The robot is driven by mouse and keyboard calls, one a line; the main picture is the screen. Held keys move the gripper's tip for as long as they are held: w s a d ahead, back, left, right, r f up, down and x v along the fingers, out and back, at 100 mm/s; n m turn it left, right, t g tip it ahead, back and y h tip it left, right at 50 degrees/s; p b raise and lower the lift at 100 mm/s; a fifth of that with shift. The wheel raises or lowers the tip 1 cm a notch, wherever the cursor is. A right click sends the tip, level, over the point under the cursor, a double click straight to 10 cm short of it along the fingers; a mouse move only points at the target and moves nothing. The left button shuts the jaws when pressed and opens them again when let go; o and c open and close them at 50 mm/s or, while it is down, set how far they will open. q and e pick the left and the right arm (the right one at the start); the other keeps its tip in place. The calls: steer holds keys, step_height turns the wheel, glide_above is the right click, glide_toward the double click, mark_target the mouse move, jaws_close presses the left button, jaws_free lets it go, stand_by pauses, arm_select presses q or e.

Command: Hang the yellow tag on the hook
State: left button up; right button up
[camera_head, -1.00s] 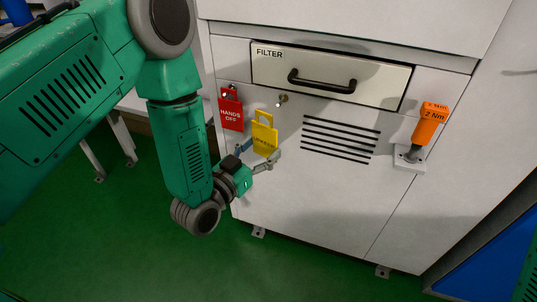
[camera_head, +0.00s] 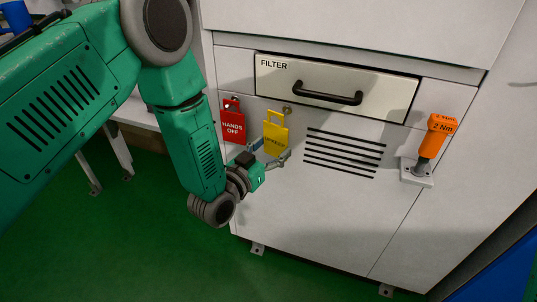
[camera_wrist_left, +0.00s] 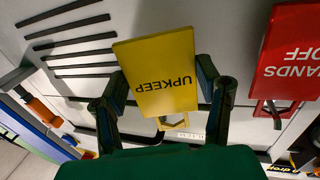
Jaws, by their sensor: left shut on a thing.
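The yellow tag (camera_head: 276,140) is upright in front of the white cabinet, held in my left gripper (camera_head: 270,157). In the left wrist view the tag (camera_wrist_left: 158,72) reads UPKEEP, upside down, with a finger at each side edge. Its yellow hanging loop (camera_wrist_left: 174,124) shows beyond the plate. The small hook (camera_head: 287,109) is on the cabinet front below the filter drawer, just right of the loop's top in the head view. I cannot tell whether loop and hook touch. My right gripper is not in view.
A red HANDS OFF tag (camera_head: 232,126) hangs close on the left; it also shows in the left wrist view (camera_wrist_left: 291,55). The filter drawer (camera_head: 335,90) with a black handle is above. Vent slots (camera_head: 344,153) and an orange 2 Nm tool (camera_head: 433,137) are to the right.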

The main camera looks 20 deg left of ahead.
arm_select(q)
steer(key=shift+w+d+r, duration=0.1)
steer(key=shift+w+d, duration=0.45)
steer(key=shift+d, duration=0.3)
steer(key=shift+c, duration=0.5)
steer(key=shift+w+d+b, duration=0.25)
steer(key=shift+b, duration=0.1)
steer(key=shift+w+f, duration=0.15)
steer(key=shift+f, duration=0.1)
steer(key=shift+w+a+f, duration=0.1)
steer(key=shift+a+f, duration=0.05)
steer(key=shift+a, duration=0.05)
steer(key=shift+a+f, duration=0.15)
steer(key=shift+a, duration=0.15)
steer(key=shift+w+a+f, duration=0.1)
steer(key=shift+a, duration=0.2)
steer(key=shift+c, duration=0.9)
steer(key=shift+d, duration=0.45)
steer(key=shift+c, duration=0.7)
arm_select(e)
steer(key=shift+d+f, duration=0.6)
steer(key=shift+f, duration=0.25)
arm_select(q)
steer(key=shift+a, duration=0.1)
